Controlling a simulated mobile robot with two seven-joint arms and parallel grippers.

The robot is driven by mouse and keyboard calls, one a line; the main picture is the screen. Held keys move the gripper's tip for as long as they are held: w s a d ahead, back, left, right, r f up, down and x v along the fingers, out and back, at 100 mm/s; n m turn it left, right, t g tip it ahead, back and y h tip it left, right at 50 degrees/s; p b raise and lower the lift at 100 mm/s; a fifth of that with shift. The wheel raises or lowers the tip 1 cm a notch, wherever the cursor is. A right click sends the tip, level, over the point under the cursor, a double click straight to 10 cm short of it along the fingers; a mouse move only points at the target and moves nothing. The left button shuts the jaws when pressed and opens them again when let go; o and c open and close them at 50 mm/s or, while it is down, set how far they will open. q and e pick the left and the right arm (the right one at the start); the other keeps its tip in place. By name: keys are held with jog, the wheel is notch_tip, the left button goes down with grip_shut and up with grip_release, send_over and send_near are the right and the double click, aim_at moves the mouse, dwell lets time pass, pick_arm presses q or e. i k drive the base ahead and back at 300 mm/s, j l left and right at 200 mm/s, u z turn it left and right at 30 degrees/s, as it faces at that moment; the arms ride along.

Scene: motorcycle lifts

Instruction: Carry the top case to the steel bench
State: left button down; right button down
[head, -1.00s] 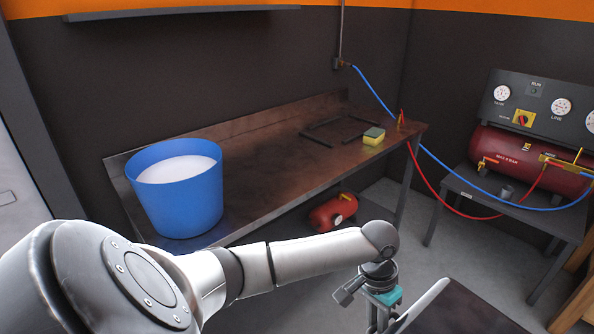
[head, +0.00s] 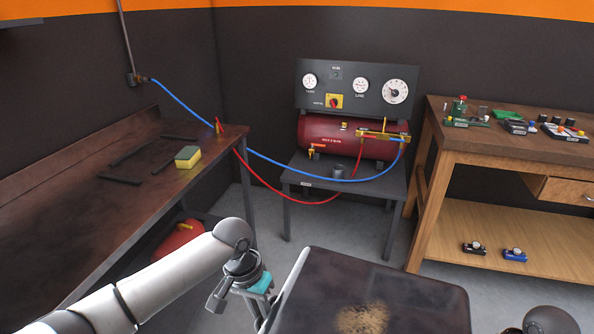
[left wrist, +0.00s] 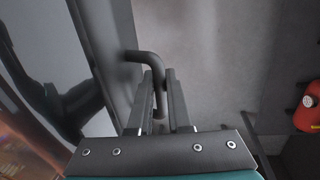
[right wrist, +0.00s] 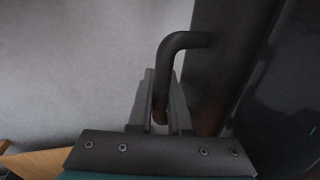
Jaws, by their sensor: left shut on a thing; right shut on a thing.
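The top case (head: 415,290) is a dark box with a scuffed tan patch on its lid, at the bottom of the head view. My left gripper (left wrist: 162,100) is shut on a bent dark handle (left wrist: 150,60) on one side of the case. My right gripper (right wrist: 160,100) is shut on a matching handle (right wrist: 180,42) on the opposite side. In the head view my left gripper is at the case's left edge; my right gripper's fingers are out of view. The steel bench (head: 60,215) runs along the left wall, brown and stained, apart from the case.
On the bench lie a yellow-green sponge (head: 188,157) and a dark frame (head: 125,180). A red compressor (head: 340,138) stands on a low table with blue and red hoses. A wooden workbench (head: 440,150) with small parts stands at right. A red container (head: 178,242) sits beneath the bench.

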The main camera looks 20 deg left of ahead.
aim_at(84, 218)
jog(key=i, duration=1.3)
jog(key=i+u, duration=0.15)
jog(key=i, duration=0.4)
jog(key=u, duration=3.05)
jog(key=i, duration=0.1)
